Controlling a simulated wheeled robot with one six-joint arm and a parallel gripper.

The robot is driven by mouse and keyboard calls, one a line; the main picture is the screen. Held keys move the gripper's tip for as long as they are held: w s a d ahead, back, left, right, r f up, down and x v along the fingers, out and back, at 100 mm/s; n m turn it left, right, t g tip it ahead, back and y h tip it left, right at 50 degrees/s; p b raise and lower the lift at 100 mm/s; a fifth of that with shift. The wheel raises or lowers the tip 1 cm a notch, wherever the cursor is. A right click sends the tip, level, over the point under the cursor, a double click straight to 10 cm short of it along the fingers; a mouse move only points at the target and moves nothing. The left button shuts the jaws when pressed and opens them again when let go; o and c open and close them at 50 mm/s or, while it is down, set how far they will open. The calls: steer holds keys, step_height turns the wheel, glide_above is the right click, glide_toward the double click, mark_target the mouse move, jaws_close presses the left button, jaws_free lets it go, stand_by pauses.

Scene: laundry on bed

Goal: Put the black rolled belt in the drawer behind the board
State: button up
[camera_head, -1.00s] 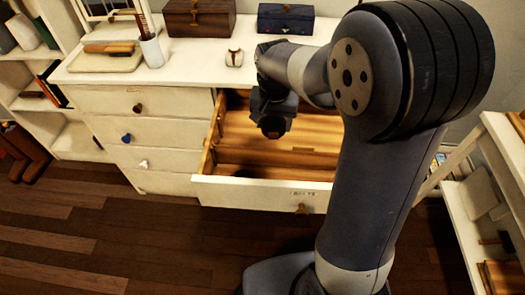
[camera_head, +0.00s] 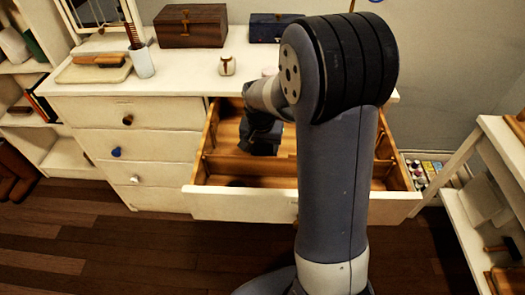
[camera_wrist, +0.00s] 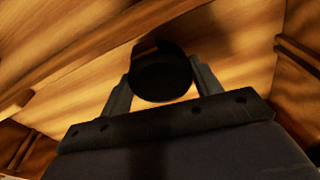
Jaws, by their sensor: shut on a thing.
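My gripper (camera_wrist: 162,85) is shut on the black rolled belt (camera_wrist: 160,77), which sits between the two fingers in the wrist view. In the head view the dark end of my arm (camera_head: 260,138) reaches down into the open wooden drawer (camera_head: 250,207), over its rear part. A low wooden board (camera_head: 225,168) crosses the drawer from side to side, in front of my gripper. The belt is hidden in the head view. Pale wood fills the background of the wrist view; I cannot tell whether the belt touches the drawer floor.
The white dresser top (camera_head: 185,88) holds a brown box (camera_head: 190,27), a dark blue box (camera_head: 272,27), a small jar (camera_head: 227,65) and a cup (camera_head: 142,62). Drawer walls stand close around my gripper. A white shelf (camera_head: 487,205) stands at the right.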

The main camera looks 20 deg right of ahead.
mark_target(261, 151)
steer(key=shift+f, duration=0.7)
steer(key=shift+f, duration=0.15)
steer(key=o, duration=1.1)
steer(key=shift+c, duration=0.2)
step_height(261, 151, up, 12)
steer(key=s+p, duration=0.1)
steer(key=p, duration=0.1)
steer(key=shift+a, duration=0.3)
steer(key=shift+s, duration=0.1)
